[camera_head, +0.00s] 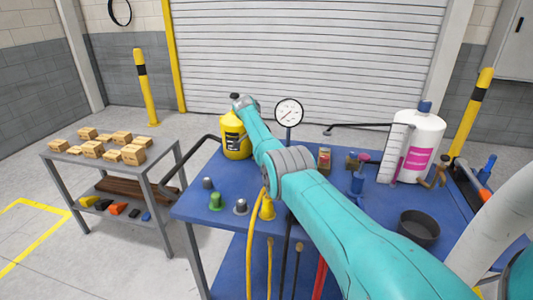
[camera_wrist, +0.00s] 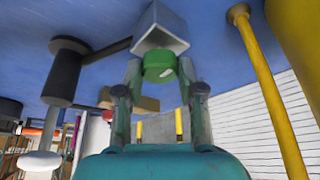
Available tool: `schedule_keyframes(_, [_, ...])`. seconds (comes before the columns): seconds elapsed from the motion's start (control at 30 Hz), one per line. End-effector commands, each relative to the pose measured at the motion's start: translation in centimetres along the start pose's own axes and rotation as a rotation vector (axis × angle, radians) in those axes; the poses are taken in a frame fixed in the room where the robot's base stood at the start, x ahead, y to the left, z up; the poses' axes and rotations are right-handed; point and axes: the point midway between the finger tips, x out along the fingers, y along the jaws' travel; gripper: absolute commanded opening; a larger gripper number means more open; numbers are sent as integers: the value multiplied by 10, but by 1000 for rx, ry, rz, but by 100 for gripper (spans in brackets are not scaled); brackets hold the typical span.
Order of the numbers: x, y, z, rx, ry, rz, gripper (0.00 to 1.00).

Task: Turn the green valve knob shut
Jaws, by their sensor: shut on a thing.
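In the wrist view, the green valve knob (camera_wrist: 158,65) is a short green cylinder with a small white mark. It sits against a grey block (camera_wrist: 161,28) by the blue surface. The two fingers of my gripper (camera_wrist: 159,75) stand on either side of the knob, shut on it, with their tips at its sides. In the head view, my arm reaches away to a grey joint beside the yellow jug (camera_head: 236,135). My fingers and the gripped knob cannot be made out there. A green, cap-like piece (camera_head: 216,201) stands near the table's front left; I cannot tell whether it is the same one.
The blue table (camera_head: 315,210) holds a gauge (camera_head: 289,112), a white bottle (camera_head: 418,145), a dark bowl (camera_head: 419,229) and several small fittings. A grey cart (camera_head: 62,166) with small boxes stands left.

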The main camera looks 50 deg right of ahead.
Motion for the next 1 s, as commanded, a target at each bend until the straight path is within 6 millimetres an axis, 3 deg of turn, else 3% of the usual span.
schedule_keyframes(0.97, [1, 0, 1, 41, -1, 20, 4])
schedule_keyframes(1.0, [1, 0, 1, 42, -1, 20, 48])
